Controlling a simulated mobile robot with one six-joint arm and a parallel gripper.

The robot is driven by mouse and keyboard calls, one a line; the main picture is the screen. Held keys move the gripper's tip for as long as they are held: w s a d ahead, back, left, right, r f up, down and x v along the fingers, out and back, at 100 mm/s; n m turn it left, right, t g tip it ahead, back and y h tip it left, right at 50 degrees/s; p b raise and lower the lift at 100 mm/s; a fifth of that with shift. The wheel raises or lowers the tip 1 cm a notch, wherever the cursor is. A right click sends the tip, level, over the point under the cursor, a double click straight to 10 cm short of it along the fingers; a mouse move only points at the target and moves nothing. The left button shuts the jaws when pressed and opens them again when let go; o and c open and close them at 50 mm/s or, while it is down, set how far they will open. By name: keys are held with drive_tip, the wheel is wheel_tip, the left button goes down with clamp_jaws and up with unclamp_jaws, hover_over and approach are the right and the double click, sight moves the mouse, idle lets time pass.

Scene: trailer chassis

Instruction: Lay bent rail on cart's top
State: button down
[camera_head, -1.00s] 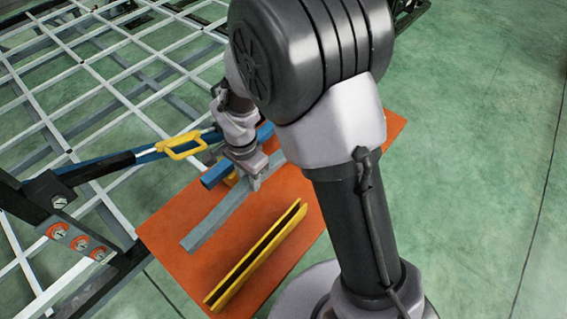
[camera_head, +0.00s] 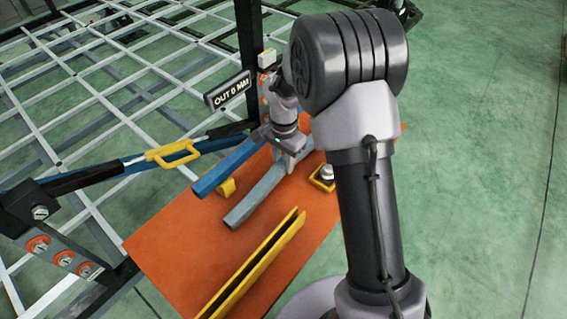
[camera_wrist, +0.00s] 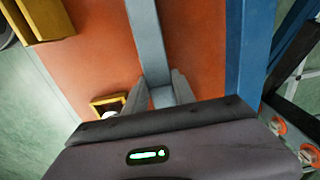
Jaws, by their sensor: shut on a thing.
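The grey rail (camera_head: 255,195) is held near its far part by my gripper (camera_head: 290,158), which is shut on it. In the wrist view the grey rail (camera_wrist: 147,45) runs away between the two fingers (camera_wrist: 160,96). The rail is over the orange cart top (camera_head: 165,235); I cannot tell whether it touches the surface. The bend is hard to make out, and its far end is partly hidden by my gripper and arm. A blue bar (camera_head: 222,172) lies beside it on the left, apart from it.
A yellow channel (camera_head: 250,270) lies on the near side of the orange top. A small yellow bracket (camera_head: 323,178) stands at right. The grey lattice frame, a yellow-handled blue lever (camera_head: 172,152) and an "OUT" sign (camera_head: 228,89) are at left. Green floor is free at right.

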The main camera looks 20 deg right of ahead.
sight(283, 161)
drive_tip(key=c, duration=1)
unclamp_jaws()
drive_tip(key=shift+c, duration=0.2)
drive_tip(key=s+a+r+n+t+p, duration=0.1)
drive_tip(key=s+r+p, duration=0.15)
drive_tip(key=r, duration=0.85)
drive_tip(key=s+r+n+t+p, duration=0.15)
drive_tip(key=s+r, duration=0.25)
drive_tip(key=r, duration=0.8)
drive_tip(key=s+a+r+n+t+y, duration=0.1)
drive_tip(key=s+r+n, duration=0.1)
drive_tip(key=s, duration=0.7)
drive_tip(key=s+a+r+n+t+y, duration=0.1)
drive_tip(key=s+a+r+n+t, duration=0.1)
drive_tip(key=s, duration=0.7)
drive_tip(key=shift+p+v, duration=0.3)
drive_tip(key=shift+v, duration=0.6)
drive_tip(key=shift+a+r, duration=0.1)
